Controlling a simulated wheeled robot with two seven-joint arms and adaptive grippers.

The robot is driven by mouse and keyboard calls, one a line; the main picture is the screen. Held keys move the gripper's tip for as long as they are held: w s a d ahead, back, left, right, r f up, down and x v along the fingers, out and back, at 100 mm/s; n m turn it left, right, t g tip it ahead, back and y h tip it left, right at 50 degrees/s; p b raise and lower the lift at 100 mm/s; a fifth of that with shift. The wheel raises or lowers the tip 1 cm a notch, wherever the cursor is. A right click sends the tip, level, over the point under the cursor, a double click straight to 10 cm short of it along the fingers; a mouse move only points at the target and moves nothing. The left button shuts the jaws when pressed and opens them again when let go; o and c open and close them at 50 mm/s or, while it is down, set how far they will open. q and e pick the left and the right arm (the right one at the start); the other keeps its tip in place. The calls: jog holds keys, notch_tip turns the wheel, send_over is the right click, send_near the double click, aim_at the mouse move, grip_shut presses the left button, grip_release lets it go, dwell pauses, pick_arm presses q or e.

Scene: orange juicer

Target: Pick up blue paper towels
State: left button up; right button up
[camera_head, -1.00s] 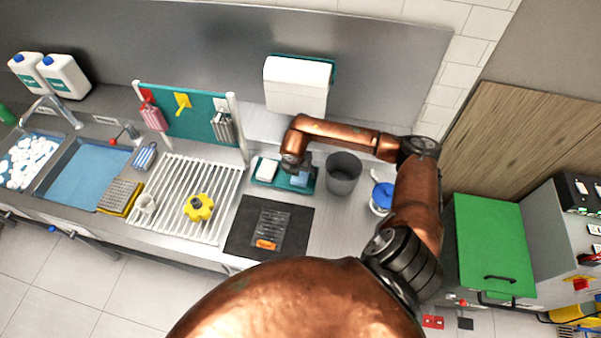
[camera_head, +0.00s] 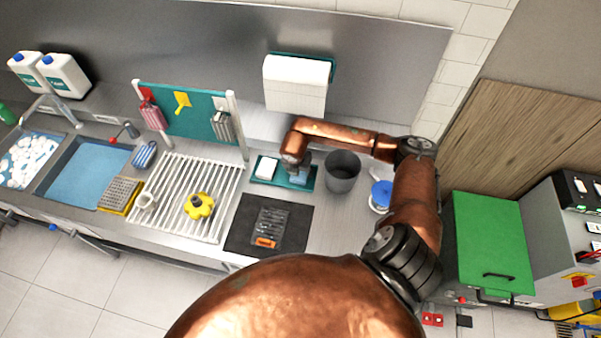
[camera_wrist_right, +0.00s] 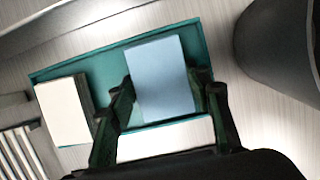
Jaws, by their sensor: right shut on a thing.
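The blue paper towels (camera_wrist_right: 162,80) form a folded light-blue stack on the right part of a teal tray (camera_wrist_right: 110,62). In the head view only a bit of the blue stack (camera_head: 299,180) shows under my gripper. My right gripper (camera_wrist_right: 165,100) points down over the tray, with one finger on each side of the blue stack, shut on it. I cannot tell whether the stack is clear of the tray. A white stack (camera_wrist_right: 64,110) lies in the left part of the tray. My left gripper is out of view.
A grey bin (camera_head: 342,172) stands just right of the tray. A white dispenser (camera_head: 296,82) hangs on the wall behind. A dark mat (camera_head: 240,225) lies in front, a drying rack (camera_head: 180,215) to the left. A blue-lidded tub (camera_head: 381,194) is beside my right arm.

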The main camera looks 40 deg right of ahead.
jog(key=shift+d+r+b, duration=0.1)
jog(key=shift+r+b, duration=0.2)
jog(key=shift+r, duration=0.25)
jog(key=shift+b+v, duration=0.5)
jog(key=shift+v, duration=0.65)
jog(key=s+a+r+b, duration=0.3)
jog(key=s+a+r, duration=0.6)
jog(key=s, duration=0.1)
jog(key=shift+r, duration=0.4)
